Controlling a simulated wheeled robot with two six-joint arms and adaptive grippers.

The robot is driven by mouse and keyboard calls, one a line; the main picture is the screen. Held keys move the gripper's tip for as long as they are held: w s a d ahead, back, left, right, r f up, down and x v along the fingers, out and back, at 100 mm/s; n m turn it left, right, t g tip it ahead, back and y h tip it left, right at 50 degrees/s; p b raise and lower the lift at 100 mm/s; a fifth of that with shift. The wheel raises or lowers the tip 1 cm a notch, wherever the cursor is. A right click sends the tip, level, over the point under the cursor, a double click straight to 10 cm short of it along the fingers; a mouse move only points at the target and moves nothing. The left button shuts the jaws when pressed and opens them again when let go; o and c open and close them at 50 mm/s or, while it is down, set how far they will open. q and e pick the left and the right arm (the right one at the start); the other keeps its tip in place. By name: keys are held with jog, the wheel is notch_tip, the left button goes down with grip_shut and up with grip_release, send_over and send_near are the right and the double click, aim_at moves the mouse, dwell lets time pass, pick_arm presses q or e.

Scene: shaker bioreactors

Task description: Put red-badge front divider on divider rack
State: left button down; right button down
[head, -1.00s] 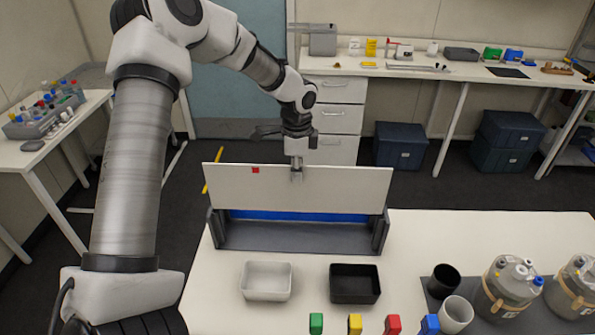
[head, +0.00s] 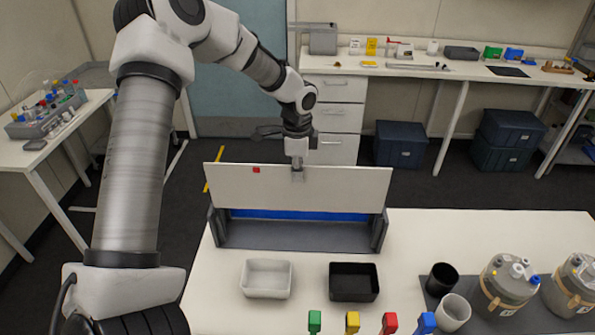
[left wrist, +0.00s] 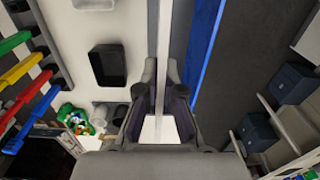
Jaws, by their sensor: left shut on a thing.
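The red-badge front divider is a wide pale panel (head: 330,188) with a small red square near its upper left. My left gripper (head: 297,172) is shut on its top edge, near the middle. In the left wrist view the panel shows edge-on (left wrist: 153,50) between the fingers (left wrist: 158,112). The panel is upright over the dark grey rack (head: 300,237), whose end walls stand at each side. A blue strip (head: 297,215) shows below the panel's lower edge, and in the left wrist view beside it (left wrist: 207,45). I cannot tell whether the panel touches the rack. My right gripper is not in view.
A white tray (head: 266,279) and a black tray (head: 354,282) stand in front of the rack. Several coloured handles (head: 352,322) line the table's near edge. Cups (head: 442,278) and bioreactor vessels (head: 508,283) stand at right. The table right of the rack is clear.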

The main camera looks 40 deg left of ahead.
aim_at(298, 189)
pick_arm(q)
jog(key=shift+d+p, duration=0.15)
jog(key=shift+p, duration=0.2)
jog(key=shift+f, duration=0.55)
dwell(0.4)
jog(key=shift+f, duration=0.3)
dwell(0.3)
jog(key=shift+f, duration=0.45)
jog(key=shift+f+b, duration=0.1)
jog(key=shift+b, duration=0.2)
jog(key=shift+f, duration=0.65)
jog(key=shift+f, duration=0.2)
jog(key=shift+f+b, duration=0.3)
jog(key=shift+f, duration=0.15)
jog(key=shift+f, duration=0.2)
